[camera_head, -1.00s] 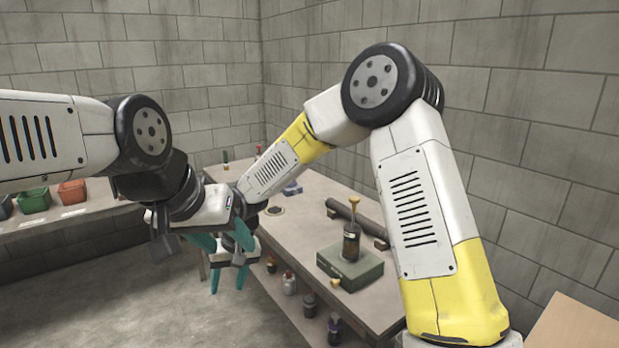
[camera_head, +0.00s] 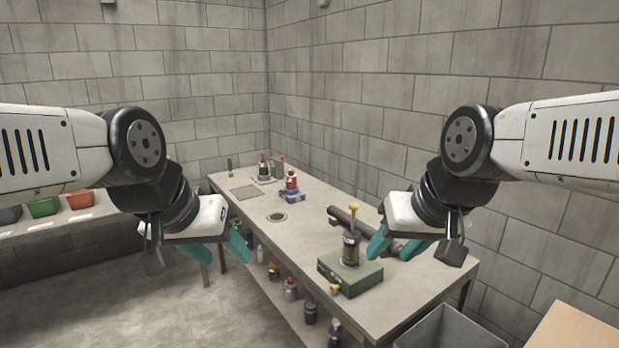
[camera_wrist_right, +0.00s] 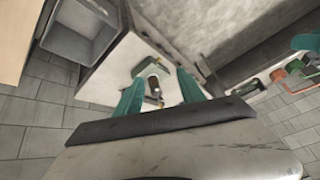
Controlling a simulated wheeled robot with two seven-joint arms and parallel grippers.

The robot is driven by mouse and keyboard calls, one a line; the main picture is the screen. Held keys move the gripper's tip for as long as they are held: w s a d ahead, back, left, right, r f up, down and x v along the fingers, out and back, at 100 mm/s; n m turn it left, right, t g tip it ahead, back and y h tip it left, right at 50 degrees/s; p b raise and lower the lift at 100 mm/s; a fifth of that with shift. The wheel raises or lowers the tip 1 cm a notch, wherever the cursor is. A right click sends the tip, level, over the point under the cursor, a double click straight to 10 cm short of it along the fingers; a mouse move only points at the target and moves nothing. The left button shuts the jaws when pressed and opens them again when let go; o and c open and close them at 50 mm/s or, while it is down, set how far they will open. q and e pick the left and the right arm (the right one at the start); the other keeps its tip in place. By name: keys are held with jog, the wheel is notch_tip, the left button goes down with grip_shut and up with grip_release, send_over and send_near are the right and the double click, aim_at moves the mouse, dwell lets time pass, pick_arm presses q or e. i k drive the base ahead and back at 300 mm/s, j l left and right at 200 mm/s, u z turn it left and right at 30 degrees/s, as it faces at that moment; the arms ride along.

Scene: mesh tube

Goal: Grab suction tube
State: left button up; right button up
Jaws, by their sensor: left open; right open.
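My left gripper (camera_head: 225,256) is open and empty, left of the bench.
The workbench (camera_head: 300,240) carries a round hole plate (camera_head: 277,217) and a red-and-dark bottle (camera_head: 291,182) farther back. Several bottles stand on its lower shelf. A grey bin (camera_head: 450,335) stands at the bench's right end. Coloured trays (camera_head: 43,207) sit on a left shelf.

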aim_at(351, 242)
jog(key=i+z, duration=0.45)
jog(key=z, duration=0.3)
